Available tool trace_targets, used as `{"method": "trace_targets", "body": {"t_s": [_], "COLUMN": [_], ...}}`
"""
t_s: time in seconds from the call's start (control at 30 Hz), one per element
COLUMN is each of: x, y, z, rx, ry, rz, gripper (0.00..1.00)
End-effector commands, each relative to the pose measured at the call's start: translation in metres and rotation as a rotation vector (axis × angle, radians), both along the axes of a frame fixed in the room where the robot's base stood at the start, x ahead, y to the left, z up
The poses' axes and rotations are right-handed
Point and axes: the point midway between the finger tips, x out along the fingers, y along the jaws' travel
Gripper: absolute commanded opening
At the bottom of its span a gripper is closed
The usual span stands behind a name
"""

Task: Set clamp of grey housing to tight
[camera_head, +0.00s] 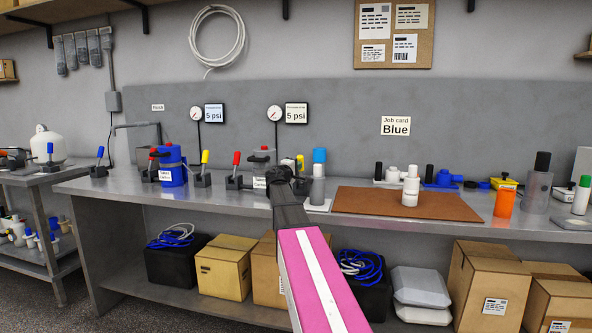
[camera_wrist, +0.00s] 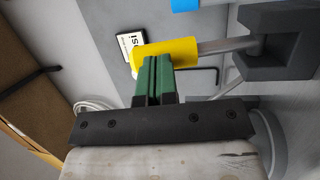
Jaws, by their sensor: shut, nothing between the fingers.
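The grey housing (camera_head: 262,159) stands on the bench in the head view, its lower right side hidden behind my arm. A red-handled lever (camera_head: 236,159) stands to its left. A yellow-handled lever (camera_head: 300,161) stands to its right, just beyond my wrist. In the wrist view, the yellow grip (camera_wrist: 172,57) sits on a grey shaft running to a dark base (camera_wrist: 265,45). My gripper's green fingers (camera_wrist: 157,76) are together and empty, with their tips at the yellow grip. I cannot tell whether they touch it. The fingers are hidden in the head view.
A blue housing (camera_head: 173,168) with its own levers stands to the left. A brown mat (camera_head: 400,201) holds a white bottle (camera_head: 410,188). Gauges (camera_head: 275,113) stand behind.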

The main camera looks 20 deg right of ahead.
Motion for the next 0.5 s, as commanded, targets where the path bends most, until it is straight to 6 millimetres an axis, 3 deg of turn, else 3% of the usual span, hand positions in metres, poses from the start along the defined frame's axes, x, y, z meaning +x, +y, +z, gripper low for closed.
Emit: {"method": "trace_targets", "body": {"t_s": [0.5], "x": [0.023], "y": [-0.015], "z": [0.014], "rx": [0.184], "ry": [0.261], "rz": [0.001], "gripper": [0.00]}}
